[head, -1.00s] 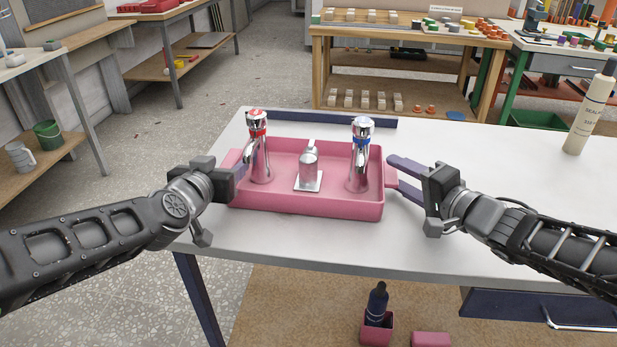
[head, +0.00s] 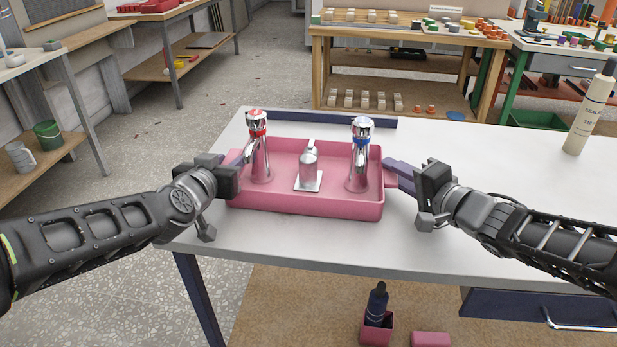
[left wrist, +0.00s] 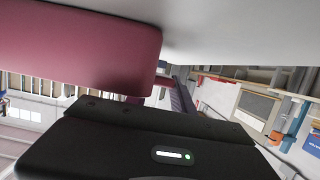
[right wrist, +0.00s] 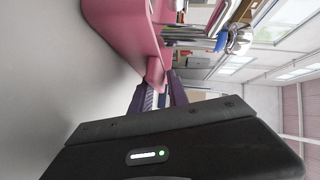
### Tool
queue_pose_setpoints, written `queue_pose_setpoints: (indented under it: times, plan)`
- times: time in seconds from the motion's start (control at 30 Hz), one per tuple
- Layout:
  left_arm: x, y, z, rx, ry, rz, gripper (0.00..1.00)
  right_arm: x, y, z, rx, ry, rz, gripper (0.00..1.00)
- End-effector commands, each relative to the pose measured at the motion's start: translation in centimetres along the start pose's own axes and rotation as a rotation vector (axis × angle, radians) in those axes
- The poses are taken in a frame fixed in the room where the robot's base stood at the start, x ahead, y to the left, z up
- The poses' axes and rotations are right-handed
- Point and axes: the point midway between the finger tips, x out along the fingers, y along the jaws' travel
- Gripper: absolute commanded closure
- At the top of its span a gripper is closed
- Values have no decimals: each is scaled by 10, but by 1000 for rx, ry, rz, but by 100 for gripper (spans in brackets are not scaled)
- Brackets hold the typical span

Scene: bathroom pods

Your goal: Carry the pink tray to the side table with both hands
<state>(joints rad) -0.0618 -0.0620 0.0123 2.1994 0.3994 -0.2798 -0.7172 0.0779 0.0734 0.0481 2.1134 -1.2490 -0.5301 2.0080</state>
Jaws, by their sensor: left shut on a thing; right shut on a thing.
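The pink tray (head: 300,203) rests on the white-topped table (head: 290,245). In it stand a red-topped chrome tap (head: 259,150), a blue-topped chrome tap (head: 360,158) and a small metal piece on a square plate (head: 308,170). My left gripper (head: 240,162) is shut on the tray's left end; its fingertips are partly hidden. My right gripper (head: 392,172) is shut on the tray's right end. The tray also shows in the left wrist view (left wrist: 80,50) and the right wrist view (right wrist: 125,30), where the right fingers close on a pink tab (right wrist: 156,75).
A tall cream bottle (head: 590,112) stands at the table's right. A wooden table with small blocks (head: 400,30) stands behind. A dark bottle in a pink holder (head: 377,308) is below the front edge.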

Motion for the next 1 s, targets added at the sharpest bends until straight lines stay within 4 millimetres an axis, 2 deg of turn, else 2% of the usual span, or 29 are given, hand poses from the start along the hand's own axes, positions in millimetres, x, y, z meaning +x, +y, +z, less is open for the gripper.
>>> queue_pose_setpoints:
  times: [0.17,1.0]
  plan:
    - [0,0,0,0,0,0,100,0,0,0,0,-1,0,100]
    - [0,1,0,1,0,1,100,0,0,1,-3,-2,1,100]
